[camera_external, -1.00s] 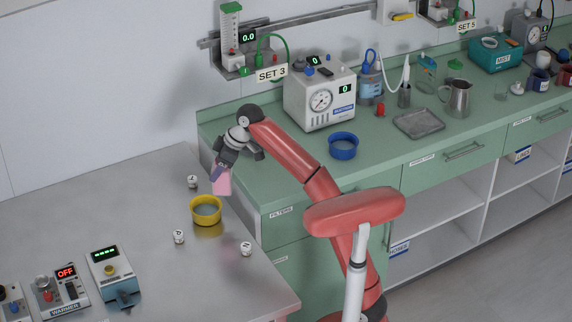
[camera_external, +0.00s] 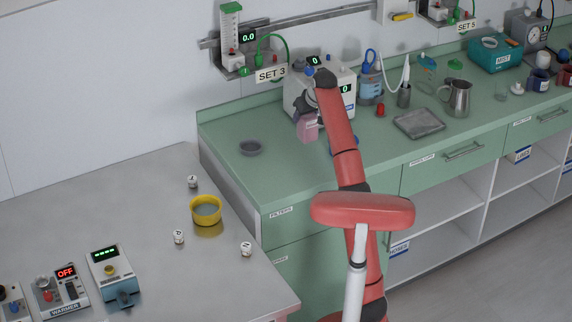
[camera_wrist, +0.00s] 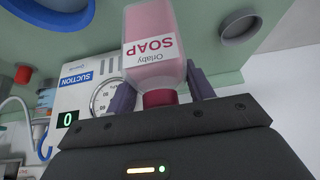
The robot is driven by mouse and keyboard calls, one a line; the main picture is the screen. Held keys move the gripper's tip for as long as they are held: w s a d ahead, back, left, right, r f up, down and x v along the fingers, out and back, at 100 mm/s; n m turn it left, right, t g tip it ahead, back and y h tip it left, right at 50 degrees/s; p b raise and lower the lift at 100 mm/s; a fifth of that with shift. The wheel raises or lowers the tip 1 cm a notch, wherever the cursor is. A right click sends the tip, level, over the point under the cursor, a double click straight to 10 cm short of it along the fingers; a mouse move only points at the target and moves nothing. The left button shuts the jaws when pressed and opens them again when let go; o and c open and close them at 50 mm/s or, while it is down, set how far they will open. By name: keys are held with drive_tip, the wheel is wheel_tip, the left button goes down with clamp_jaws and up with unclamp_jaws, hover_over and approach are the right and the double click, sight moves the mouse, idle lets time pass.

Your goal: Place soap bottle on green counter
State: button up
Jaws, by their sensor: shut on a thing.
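The soap bottle (camera_external: 307,128) is pink and see-through, in front of the white suction unit over the green counter (camera_external: 300,178). In the wrist view the bottle (camera_wrist: 152,18) shows a white SOAP label and a dark red cap, and it appears upside down in that picture. My gripper (camera_external: 305,114) is shut on the bottle near its cap; its fingers (camera_wrist: 160,92) stand on both sides of it. I cannot tell whether the bottle's base touches the counter.
The suction unit (camera_external: 346,84) stands just behind. A small grey dish (camera_external: 250,147) lies left on the counter, with clear green surface around it. A blue bowl is mostly hidden by my arm. A grey tray (camera_external: 419,123) lies to the right. A yellow bowl (camera_external: 206,206) stands on the grey table.

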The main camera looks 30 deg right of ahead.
sight(306, 127)
drive_tip(key=shift+f+b, duration=0.75)
drive_tip(key=shift+f, duration=1.45)
drive_tip(key=shift+f, duration=0.15)
drive_tip(key=o, duration=1.2)
drive_tip(key=shift+o, duration=0.2)
drive_tip(key=shift+s+r, duration=0.1)
drive_tip(key=shift+r, duration=0.2)
drive_tip(key=p+v, duration=0.1)
drive_tip(key=v, duration=0.9)
drive_tip(key=shift+s+r+p, duration=0.15)
drive_tip(key=shift+r+p, duration=0.15)
drive_tip(key=shift+r, duration=0.05)
drive_tip(key=shift+s+r, duration=0.3)
